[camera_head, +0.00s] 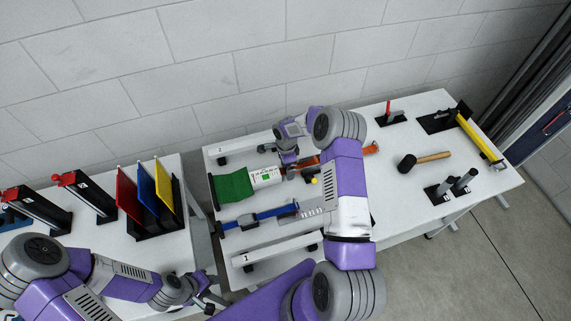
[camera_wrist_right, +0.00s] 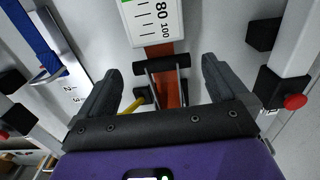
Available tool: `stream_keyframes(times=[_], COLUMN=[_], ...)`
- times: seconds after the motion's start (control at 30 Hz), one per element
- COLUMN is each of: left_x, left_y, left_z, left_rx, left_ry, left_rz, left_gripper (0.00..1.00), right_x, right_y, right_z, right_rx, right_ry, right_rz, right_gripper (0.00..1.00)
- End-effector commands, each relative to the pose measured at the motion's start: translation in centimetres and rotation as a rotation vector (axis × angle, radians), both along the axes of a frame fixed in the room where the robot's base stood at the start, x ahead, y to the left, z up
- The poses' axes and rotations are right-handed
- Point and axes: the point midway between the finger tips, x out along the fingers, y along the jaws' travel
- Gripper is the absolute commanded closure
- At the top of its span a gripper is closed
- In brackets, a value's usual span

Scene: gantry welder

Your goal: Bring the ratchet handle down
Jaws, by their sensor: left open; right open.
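The ratchet (camera_wrist_right: 168,84) shows in the right wrist view as a metal frame with a black crossbar on an orange strap (camera_wrist_right: 158,50). In the head view the orange strap (camera_head: 303,163) runs behind my right arm, which hides much of the ratchet. My right gripper (camera_wrist_right: 162,78) is open, with one finger on each side of the ratchet; it appears to hold nothing. It also shows in the head view (camera_head: 289,157) above the strap. I cannot tell how high the handle stands. My left gripper (camera_head: 206,292) is open and empty near the gap between the tables.
A white scale card (camera_head: 265,177) and green cloth (camera_head: 233,187) adjoin the strap. A blue strap (camera_head: 265,215) lies nearer me. White bars with black ends flank these. A mallet (camera_head: 425,160) lies right. Coloured panels (camera_head: 145,195) stand on the left table.

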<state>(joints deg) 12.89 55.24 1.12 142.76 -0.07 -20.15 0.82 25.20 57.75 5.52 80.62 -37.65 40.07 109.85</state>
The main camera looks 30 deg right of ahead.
Motion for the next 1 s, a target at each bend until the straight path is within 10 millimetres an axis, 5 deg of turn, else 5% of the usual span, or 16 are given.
stream_keyframes(times=[0.4, 0.83, 1.0], left_x=[0.05, 0.05, 0.04], left_y=[0.0, -0.01, 0.0], left_z=[0.14, 0.14, 0.09], left_rx=[0.0, 0.0, 0.0], left_ry=[-0.001, -0.001, -0.001], left_rz=[0.0, 0.0, 0.0], left_gripper=[0.57, 0.57, 0.57], right_x=[0.02, 0.01, 0.02], right_y=[0.0, 0.02, -0.06], right_z=[-1.27, -1.24, -1.09], right_rx=[0.0, 0.001, 0.01], right_ry=[-0.001, -0.001, -0.005], right_rz=[0.0, 0.0, -0.001], right_gripper=[0.0, 0.64, 0.64])
